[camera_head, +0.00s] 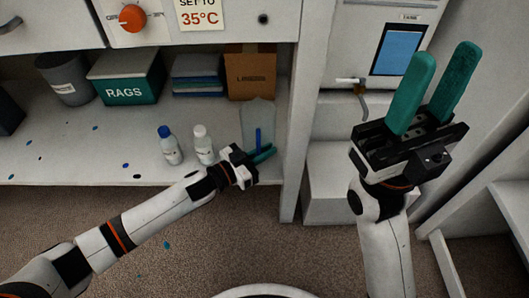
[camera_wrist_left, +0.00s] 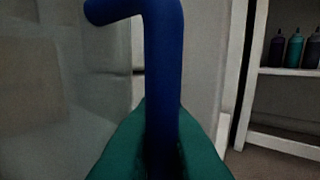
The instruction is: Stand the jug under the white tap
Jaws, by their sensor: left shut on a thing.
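The jug (camera_head: 259,112) is clear and greyish, with a blue handle (camera_head: 258,139). It stands at the right end of the shelf, in front of a cardboard box. My left gripper (camera_head: 265,153) is shut on the handle; in the left wrist view its green fingers close around the blue handle (camera_wrist_left: 163,60), and the clear jug wall (camera_wrist_left: 60,100) fills the left side. The white tap (camera_head: 350,81) is on the machine to the right, beyond a white upright panel. My right gripper (camera_head: 443,58) is open and empty, raised in front of the machine.
Two white bottles (camera_head: 170,146) (camera_head: 204,146) stand left of my left gripper. Behind are a cardboard box (camera_head: 250,75), a blue stack (camera_head: 197,78), a green rags bin (camera_head: 126,82) and a grey bin (camera_head: 66,80). The upright panel (camera_head: 293,150) separates the shelf from the machine.

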